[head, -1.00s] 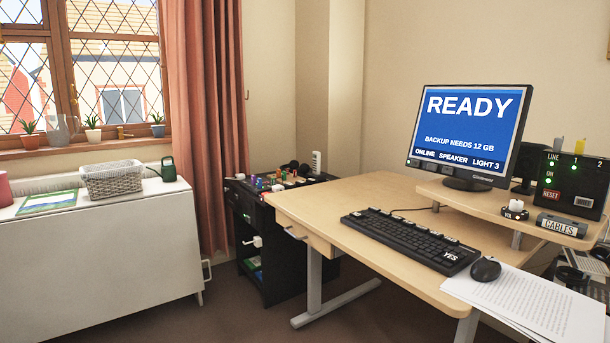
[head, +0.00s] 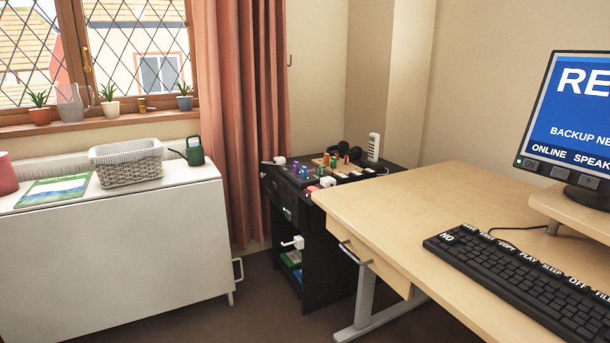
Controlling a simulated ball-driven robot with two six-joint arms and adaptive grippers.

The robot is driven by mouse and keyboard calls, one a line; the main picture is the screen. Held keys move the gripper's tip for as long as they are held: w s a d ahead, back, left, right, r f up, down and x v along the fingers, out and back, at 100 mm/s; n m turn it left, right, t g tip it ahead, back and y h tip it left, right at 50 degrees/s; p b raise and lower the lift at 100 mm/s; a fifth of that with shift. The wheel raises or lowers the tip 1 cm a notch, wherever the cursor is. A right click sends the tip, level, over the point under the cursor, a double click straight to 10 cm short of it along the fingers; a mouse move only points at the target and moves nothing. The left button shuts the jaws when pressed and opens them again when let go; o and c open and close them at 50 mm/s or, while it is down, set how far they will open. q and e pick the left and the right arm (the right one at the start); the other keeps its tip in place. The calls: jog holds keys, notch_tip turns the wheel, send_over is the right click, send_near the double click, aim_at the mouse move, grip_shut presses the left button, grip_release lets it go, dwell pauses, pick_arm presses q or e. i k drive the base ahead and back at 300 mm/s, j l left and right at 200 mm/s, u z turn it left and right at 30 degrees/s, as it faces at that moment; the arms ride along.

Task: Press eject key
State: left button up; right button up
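The black keyboard (head: 520,285) lies on the wooden desk at the lower right, cut off by the right edge. A row of white-lettered keys runs along its far edge. The second label, just right of SAVE, is small and seems to read EJECT (head: 487,237). COPY, PLAY, SLEEP and OFF follow to its right, and NO is at the near left corner. The monitor (head: 580,125) at the right edge is partly cut off and shows part of its blue screen text. Neither of my grippers is in view.
The desk (head: 400,215) has a bare top left of the keyboard. A dark cabinet (head: 325,270) beyond it carries small coloured items and a white handset (head: 373,147). A white table (head: 120,240) with a basket (head: 127,165) stands left. Floor between them is clear.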

aim_at(488, 238)
jog(key=i+j, duration=0.15)
jog(key=z, duration=1.3)
